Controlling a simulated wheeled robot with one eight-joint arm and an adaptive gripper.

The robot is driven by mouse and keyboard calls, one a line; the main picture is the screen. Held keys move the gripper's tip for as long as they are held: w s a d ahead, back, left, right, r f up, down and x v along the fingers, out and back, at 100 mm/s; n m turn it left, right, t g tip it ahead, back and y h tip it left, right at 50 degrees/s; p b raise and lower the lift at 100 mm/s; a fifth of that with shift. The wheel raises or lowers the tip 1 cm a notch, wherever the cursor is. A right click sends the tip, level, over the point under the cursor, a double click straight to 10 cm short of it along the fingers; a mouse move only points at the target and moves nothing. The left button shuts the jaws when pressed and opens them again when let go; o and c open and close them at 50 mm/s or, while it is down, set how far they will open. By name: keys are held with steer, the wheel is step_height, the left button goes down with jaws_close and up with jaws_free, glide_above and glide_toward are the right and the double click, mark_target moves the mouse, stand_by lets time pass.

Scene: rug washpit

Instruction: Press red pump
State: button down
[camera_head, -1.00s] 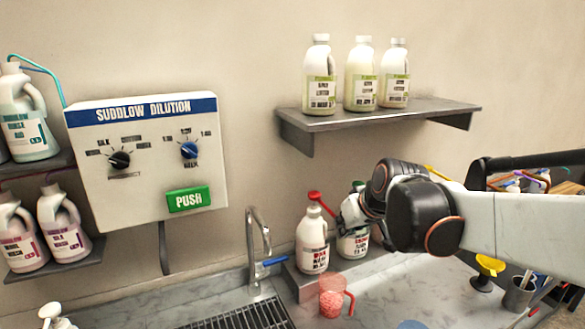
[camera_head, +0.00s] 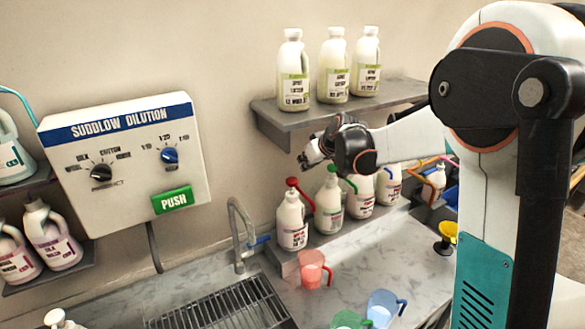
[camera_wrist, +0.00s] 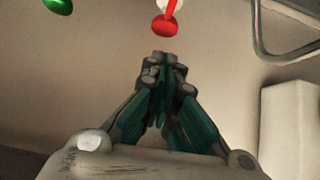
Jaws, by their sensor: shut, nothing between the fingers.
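The red pump (camera_head: 292,182) tops a white bottle (camera_head: 292,222), the leftmost of the row on the low ledge by the sink. Its red head also shows at the top of the wrist view (camera_wrist: 165,25). My gripper (camera_head: 306,163) is above and slightly right of the red pump in the head view, apart from it. In the wrist view my gripper (camera_wrist: 160,58) has its fingers together, nothing held, pointing toward the red head. The green pump (camera_head: 332,169) is on the bottle just right; its head is at upper left in the wrist view (camera_wrist: 57,6).
A shelf (camera_head: 270,120) with three bottles juts out above the pumps. A red jug (camera_head: 311,268) stands in front of the red-pump bottle. A faucet (camera_head: 240,235) is to the left, and a dilution panel (camera_head: 130,190) is on the wall. Blue and green jugs stand on the counter.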

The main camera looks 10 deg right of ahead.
mark_target(293, 180)
steer(key=p+x, duration=0.1)
steer(key=x, duration=0.9)
steer(key=shift+p, duration=0.3)
steer(key=shift+f, duration=0.1)
step_height(293, 180, down, 3)
steer(key=b, duration=0.3)
steer(key=shift+s, duration=0.1)
stand_by(0.4)
